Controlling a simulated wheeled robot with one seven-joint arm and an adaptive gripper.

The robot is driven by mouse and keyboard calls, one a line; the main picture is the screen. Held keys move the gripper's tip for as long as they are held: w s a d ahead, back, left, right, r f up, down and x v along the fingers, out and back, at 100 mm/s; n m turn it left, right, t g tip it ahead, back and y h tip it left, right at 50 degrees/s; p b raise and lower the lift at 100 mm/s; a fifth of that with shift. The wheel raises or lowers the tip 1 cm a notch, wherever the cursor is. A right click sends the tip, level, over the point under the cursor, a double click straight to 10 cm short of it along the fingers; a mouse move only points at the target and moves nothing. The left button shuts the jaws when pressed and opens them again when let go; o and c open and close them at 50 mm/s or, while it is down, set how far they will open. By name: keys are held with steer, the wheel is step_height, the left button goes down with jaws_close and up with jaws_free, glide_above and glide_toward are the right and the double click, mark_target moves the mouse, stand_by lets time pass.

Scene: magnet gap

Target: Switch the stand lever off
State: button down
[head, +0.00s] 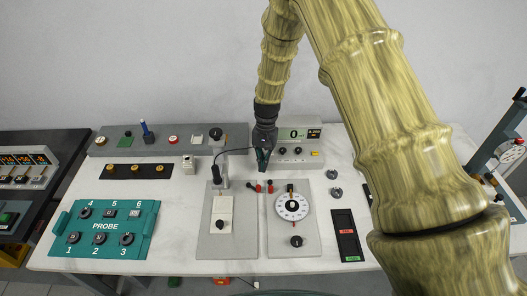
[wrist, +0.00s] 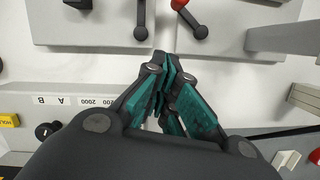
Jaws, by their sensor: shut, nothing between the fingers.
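My gripper (head: 262,166) is shut and empty, hanging above the back of the bench in front of the display unit. The wrist view shows its teal fingers (wrist: 170,75) closed together. A grey plate (head: 205,245) left of centre carries a slim upright post (head: 223,172) and a white block (head: 222,210) with a black knob (head: 220,225). I cannot tell for sure which part is the stand lever, or its setting. My gripper is apart from the block, behind it and to its right. A grey post also shows at right in the wrist view (wrist: 283,40).
A dial plate (head: 291,230) is right of the post plate. A teal probe box (head: 105,226) sits at left, with bare white bench between.

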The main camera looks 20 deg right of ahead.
mark_target(259, 186)
steer(key=shift+s+a+f+p, duration=0.2)
steer(key=shift+s+a+p, duration=0.2)
steer(key=shift+s, duration=0.2)
steer(key=shift+s+a+f+p, duration=0.3)
steer(key=shift+s+p, duration=0.1)
steer(key=shift+s, duration=0.25)
steer(key=shift+s+a+f+p, duration=0.15)
steer(key=shift+s+a+p, duration=0.25)
steer(key=shift+s, duration=0.2)
steer(key=shift+s+m, duration=0.4)
steer(key=shift+m, duration=0.6)
steer(key=shift+s+m+y, duration=0.2)
steer(key=shift+m+y, duration=0.1)
steer(key=shift+m, duration=0.1)
steer(key=m, duration=0.1)
steer(key=s+m+t, duration=0.1)
steer(key=m, duration=0.1)
steer(key=shift+a+b, duration=0.2)
steer(key=shift+b, duration=0.1)
steer(key=shift+s+a+m+t+y, duration=0.15)
steer(key=shift+s+a+m, duration=0.1)
steer(key=shift+m, duration=0.5)
steer(key=shift+s+a+m+t+y, duration=0.1)
steer(key=shift+s+a+m+t, duration=0.15)
steer(key=shift+m, duration=0.55)
steer(key=shift+s+a+m+t+y, duration=0.15)
steer(key=shift+s+m, duration=0.1)
steer(key=shift+m, duration=0.5)
